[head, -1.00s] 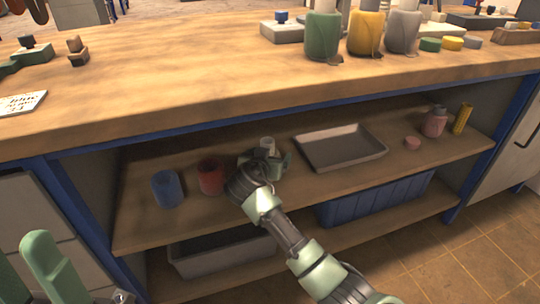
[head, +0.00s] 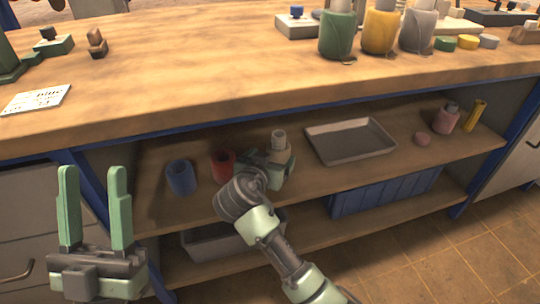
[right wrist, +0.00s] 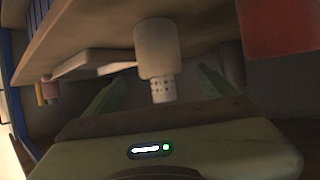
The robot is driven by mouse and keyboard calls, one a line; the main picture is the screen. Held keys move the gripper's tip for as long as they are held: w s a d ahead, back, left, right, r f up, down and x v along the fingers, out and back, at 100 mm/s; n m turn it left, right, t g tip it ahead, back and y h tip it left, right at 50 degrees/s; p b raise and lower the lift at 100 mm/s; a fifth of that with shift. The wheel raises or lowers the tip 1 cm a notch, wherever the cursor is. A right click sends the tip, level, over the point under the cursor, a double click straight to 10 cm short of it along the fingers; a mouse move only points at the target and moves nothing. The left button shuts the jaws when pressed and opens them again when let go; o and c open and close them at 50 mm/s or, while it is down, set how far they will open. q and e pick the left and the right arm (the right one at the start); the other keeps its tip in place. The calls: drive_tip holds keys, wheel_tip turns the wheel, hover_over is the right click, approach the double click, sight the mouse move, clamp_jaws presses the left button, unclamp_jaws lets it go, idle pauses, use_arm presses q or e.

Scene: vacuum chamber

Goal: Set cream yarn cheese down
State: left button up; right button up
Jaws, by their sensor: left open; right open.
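The cream yarn cheese (head: 278,146) stands upright on the wooden upper shelf, right of a red yarn cheese (head: 223,164) and a blue one (head: 180,177). My right gripper (head: 268,167) is open at the cream one, its arm partly hiding that spot. In the right wrist view, which appears upside down, the cream cheese (right wrist: 156,50) with its perforated tube end lies between the spread green fingers (right wrist: 162,86), with a gap on each side. My left gripper (head: 94,205) is open and empty, fingers up, in front of the bench at the left.
A grey metal tray (head: 350,157) lies on the shelf right of the cream cheese. A pink bottle (head: 447,119) and a yellow tube (head: 472,117) stand farther right. The wooden worktop (head: 220,70) overhangs the shelf. Bins sit below.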

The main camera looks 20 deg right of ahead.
drive_tip(key=shift+s+a+r, duration=0.2)
drive_tip(key=shift+s+a, duration=0.1)
drive_tip(key=shift+s, duration=0.2)
drive_tip(key=shift+a+f+n+t+y, duration=0.1)
drive_tip(key=shift+a+n+t+y, duration=0.2)
drive_tip(key=shift+y, duration=0.1)
drive_tip(key=s+a+r+n+t+y, duration=0.6)
drive_tip(key=n+y, duration=0.1)
drive_tip(key=y, duration=0.3)
use_arm(q)
drive_tip(key=shift+w+d+f+g, duration=0.15)
drive_tip(key=shift+w+f+g, duration=0.3)
drive_tip(key=shift+w, duration=0.25)
use_arm(e)
drive_tip(key=s+d+r+n+t+y, duration=0.1)
drive_tip(key=s+r+t, duration=0.3)
drive_tip(key=s+r, duration=0.4)
drive_tip(key=s+d+r+t+y, duration=0.3)
drive_tip(key=s+d+r+t, duration=0.1)
drive_tip(key=s+r, duration=0.4)
drive_tip(key=shift+s+r+n, duration=0.25)
drive_tip(key=shift+r+n, duration=0.1)
drive_tip(key=shift+n, duration=0.05)
drive_tip(key=shift+d, duration=0.1)
